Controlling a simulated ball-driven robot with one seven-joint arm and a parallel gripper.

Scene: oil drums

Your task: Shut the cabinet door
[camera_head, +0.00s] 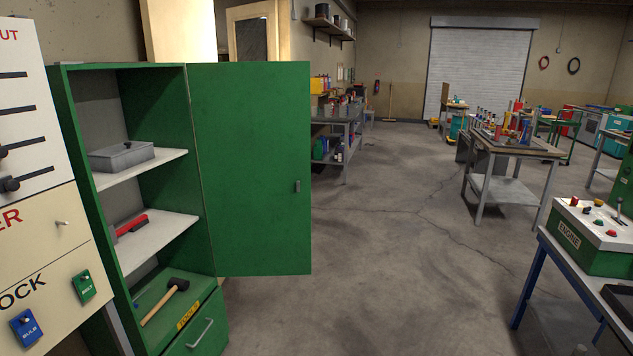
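A green cabinet (73,83) stands at the left with its front open. Its green door (245,165) is hinged on the right side of the opening and stands wide open, swung out to the right. A small dark handle (297,186) sits near the door's outer edge. Inside are white shelves (150,238) holding a grey box (121,156) and a red object (131,224). A mallet (165,302) lies at the bottom, above a drawer with a handle (200,333). My gripper is not in view.
A white panel with switches (40,230) stands at the near left, beside the cabinet. A blue-legged table (545,290) with a green engine control box (594,238) is at the right. Workbenches (497,150) stand farther back. The concrete floor (400,260) in the middle is clear.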

